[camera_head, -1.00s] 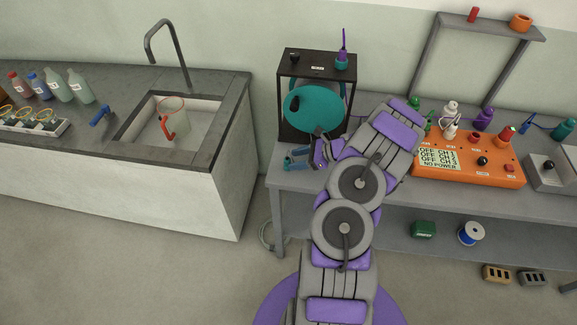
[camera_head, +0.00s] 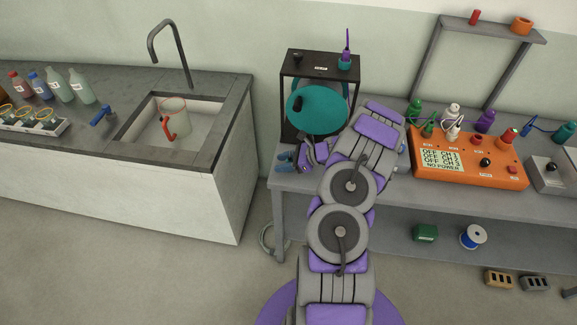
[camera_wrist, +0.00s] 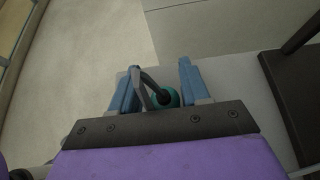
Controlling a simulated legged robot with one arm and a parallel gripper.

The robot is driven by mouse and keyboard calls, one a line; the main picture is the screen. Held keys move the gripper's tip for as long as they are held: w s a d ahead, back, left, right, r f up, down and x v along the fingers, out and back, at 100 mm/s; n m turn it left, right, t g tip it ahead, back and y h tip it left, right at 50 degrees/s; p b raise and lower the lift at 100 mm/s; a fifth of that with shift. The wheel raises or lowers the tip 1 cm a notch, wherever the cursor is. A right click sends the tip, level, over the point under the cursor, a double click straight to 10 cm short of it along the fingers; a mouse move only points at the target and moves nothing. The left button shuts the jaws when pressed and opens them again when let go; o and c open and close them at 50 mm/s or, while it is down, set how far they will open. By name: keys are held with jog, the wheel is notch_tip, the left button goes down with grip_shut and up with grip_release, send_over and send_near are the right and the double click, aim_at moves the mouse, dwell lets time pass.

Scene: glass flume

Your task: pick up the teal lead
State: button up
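My gripper (camera_wrist: 157,88) shows in the wrist view with its two blue fingers apart. A small teal piece with a dark centre, which looks like the end of the teal lead (camera_wrist: 172,97), sits between the fingers near the palm. A dark grey curved strip crosses beside it and partly hides it. I cannot tell whether either finger touches it. In the head view my gripper (camera_head: 287,161) is low at the left front corner of the grey bench, and the teal lead cannot be made out there.
A black frame (camera_head: 291,66) with a large teal disc (camera_head: 317,109) stands right behind my gripper. An orange power unit (camera_head: 470,169) with several plugs sits to the right on the bench (camera_head: 390,196). A sink counter (camera_head: 226,130) is at the left, across a floor gap.

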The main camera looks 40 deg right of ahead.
jog(key=shift+d+f, duration=0.15)
jog(key=shift+d, duration=0.4)
jog(key=c, duration=0.6)
jog(key=shift+a, duration=0.1)
jog(key=shift+c, duration=0.9)
jog(key=shift+a, duration=0.15)
grip_shut()
